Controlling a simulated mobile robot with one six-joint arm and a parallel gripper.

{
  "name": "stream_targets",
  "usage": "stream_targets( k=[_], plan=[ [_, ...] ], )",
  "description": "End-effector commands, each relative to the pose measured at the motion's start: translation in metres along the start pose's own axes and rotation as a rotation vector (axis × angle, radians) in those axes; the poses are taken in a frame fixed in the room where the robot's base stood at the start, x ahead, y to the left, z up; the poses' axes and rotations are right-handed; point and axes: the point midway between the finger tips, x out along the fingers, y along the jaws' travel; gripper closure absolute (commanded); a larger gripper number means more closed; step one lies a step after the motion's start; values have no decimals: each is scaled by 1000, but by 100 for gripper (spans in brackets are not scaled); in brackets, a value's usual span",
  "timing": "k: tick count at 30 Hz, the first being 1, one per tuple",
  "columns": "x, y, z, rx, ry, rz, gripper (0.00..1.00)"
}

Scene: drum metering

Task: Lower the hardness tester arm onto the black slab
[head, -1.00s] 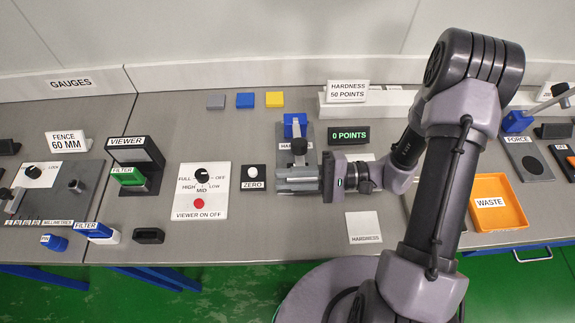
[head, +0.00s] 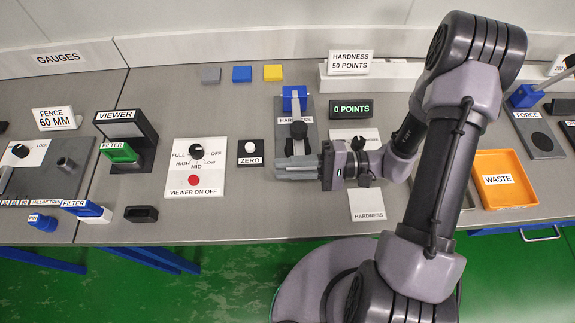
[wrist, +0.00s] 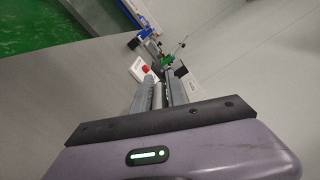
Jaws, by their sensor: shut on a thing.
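The hardness tester stands mid-bench in the head view, with a blue block (head: 295,98) at the back of its dark grey plate (head: 310,110). Its arm reaches from the block toward me, with a black knob (head: 298,129) on it. My gripper (head: 297,168) lies sideways at the plate's front end, fingers pointing left. It is shut on the front part of the arm; a grey rod (wrist: 157,95) shows between the fingers in the wrist view. The display (head: 351,109) reads 0 POINTS.
A ZERO button (head: 252,147) and the viewer switch panel (head: 193,165) lie left of the tester. A HARDNESS card (head: 367,204) lies in front, right of my gripper. An orange WASTE tray (head: 500,179) is farther right. Grey, blue and yellow blocks lie behind.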

Motion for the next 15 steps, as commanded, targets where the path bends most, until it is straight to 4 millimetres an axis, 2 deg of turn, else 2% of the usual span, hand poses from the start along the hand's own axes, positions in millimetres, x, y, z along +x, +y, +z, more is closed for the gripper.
stream_targets(
  k=[1,3,15],
  plan=[
    [0,-1,-2,0,4,-2,77],
    [0,-1,-1,0,4,-2,63],
    [0,0,-1,0,2,-1,63]
  ],
)
